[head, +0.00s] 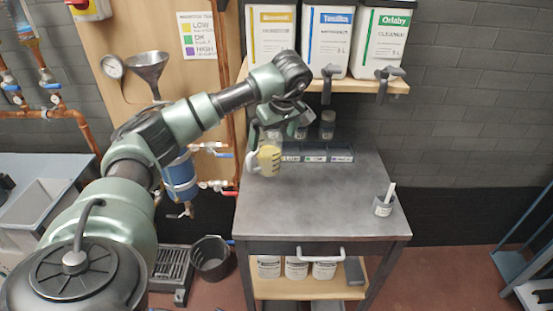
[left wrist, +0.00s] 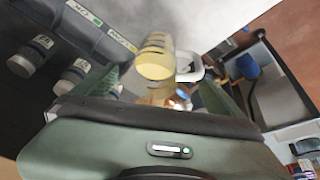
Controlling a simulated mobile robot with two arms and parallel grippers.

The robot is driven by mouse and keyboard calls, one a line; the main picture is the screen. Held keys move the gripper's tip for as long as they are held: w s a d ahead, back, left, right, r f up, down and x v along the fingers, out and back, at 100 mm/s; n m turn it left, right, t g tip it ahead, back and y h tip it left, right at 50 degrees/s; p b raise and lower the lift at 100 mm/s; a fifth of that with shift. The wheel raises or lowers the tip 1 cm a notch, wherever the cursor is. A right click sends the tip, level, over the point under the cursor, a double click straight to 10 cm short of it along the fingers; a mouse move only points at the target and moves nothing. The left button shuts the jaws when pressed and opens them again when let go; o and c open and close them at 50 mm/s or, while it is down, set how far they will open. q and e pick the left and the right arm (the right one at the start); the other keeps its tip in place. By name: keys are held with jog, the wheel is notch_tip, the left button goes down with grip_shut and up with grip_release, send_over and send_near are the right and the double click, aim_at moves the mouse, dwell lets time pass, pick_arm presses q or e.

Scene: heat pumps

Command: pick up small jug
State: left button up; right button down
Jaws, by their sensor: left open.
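The small jug (head: 269,160) is clear with yellow contents, dark markings and a pale handle on its left side. It is at the back left of the grey workbench (head: 310,200). My left gripper (head: 279,122) is open just above and behind it, pointing down. In the left wrist view the jug (left wrist: 155,58) shows beyond the gap between the two open green fingers (left wrist: 160,88), with its white handle to the right. The fingers do not visibly grip it. My right gripper is not in view.
A labelled dark bin row (head: 315,153) and small jars (head: 327,124) stand behind the jug. A shelf (head: 398,87) with white canisters (head: 380,42) hangs above. A grey cup (head: 383,207) stands at the bench's right. The bench middle is clear.

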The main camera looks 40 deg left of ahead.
aim_at(275, 149)
pick_arm(q)
jog(key=f+p, duration=0.1)
jog(key=f, duration=0.4)
jog(key=shift+w+a+f+p, duration=0.1)
jog(key=shift+a+f+p, duration=0.1)
jog(key=shift+f+p, duration=0.15)
jog(key=shift+f, duration=0.3)
jog(key=shift+w+a+f, duration=0.35)
jog(key=shift+w+f, duration=0.15)
jog(key=shift+w, duration=0.05)
jog(key=shift+w+a+f, duration=0.3)
jog(key=shift+w+f, duration=0.15)
jog(key=shift+w, duration=0.15)
jog(key=shift+s+r, duration=0.25)
jog(key=shift+r, duration=0.05)
jog(key=c, duration=0.5)
jog(key=shift+s+d+r, duration=0.2)
jog(key=shift+s+r, duration=0.05)
jog(key=shift+r, duration=0.05)
jog(key=c, duration=1.5)
jog(key=shift+w+a, duration=0.15)
jog(key=shift+c, duration=0.2)
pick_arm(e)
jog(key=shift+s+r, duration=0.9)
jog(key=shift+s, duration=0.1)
